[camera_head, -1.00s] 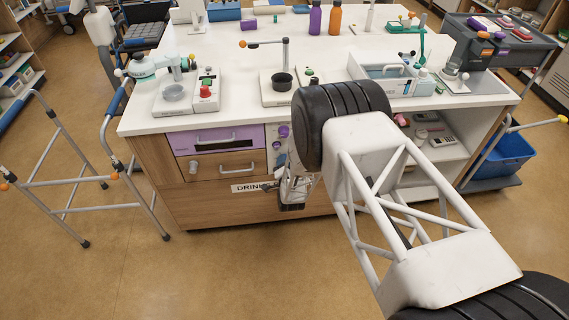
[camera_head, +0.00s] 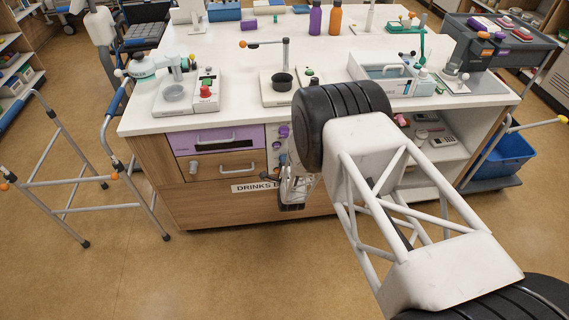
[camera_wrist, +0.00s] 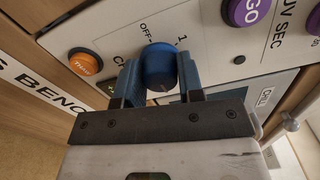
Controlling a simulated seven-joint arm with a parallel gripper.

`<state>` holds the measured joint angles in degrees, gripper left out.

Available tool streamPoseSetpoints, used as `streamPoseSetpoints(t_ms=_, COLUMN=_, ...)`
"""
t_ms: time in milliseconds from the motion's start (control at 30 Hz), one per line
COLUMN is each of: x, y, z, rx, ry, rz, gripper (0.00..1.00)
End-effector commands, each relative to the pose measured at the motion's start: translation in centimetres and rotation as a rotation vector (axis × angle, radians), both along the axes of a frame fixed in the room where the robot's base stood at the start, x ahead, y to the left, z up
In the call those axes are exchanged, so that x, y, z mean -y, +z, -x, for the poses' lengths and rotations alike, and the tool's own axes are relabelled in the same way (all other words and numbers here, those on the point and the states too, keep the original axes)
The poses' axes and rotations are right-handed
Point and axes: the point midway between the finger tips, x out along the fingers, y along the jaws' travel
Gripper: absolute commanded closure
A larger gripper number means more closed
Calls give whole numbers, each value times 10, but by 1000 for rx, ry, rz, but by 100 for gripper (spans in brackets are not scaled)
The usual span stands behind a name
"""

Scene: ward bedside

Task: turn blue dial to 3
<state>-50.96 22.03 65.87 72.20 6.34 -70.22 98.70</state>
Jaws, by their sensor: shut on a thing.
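The blue dial (camera_wrist: 159,66) sits on a pale control panel in the wrist view, with "OFF" and "1" printed beside it. A light line shows on its face. My gripper (camera_wrist: 158,80) has a blue finger on each side of the dial and is shut on it. The fingers hide part of the dial's markings, and I cannot see a 3.
In the wrist view an orange button (camera_wrist: 85,63) is left of the dial, and a purple "GO" button (camera_wrist: 250,12) is up to the right. In the head view a purple drawer (camera_head: 215,141) is left of my gripper. A walking frame (camera_head: 80,180) stands on the floor at left.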

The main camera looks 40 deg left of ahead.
Motion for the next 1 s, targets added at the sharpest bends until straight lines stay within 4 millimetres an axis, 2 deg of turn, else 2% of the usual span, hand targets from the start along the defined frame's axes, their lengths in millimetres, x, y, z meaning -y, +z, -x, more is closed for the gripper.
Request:
streamPoseSetpoints(t_ms=633, x=0, y=0, z=1, rx=-53, ry=0, rz=-52, gripper=89)
streamPoseSetpoints(t_ms=667, x=0, y=0, z=1, rx=-52, ry=0, rz=-51, gripper=62)
streamPoseSetpoints(t_ms=800, x=0, y=0, z=0, rx=-52, ry=0, rz=-51, gripper=41)
streamPoseSetpoints(t_ms=1000, x=0, y=0, z=0, rx=-52, ry=0, rz=-52, gripper=40)
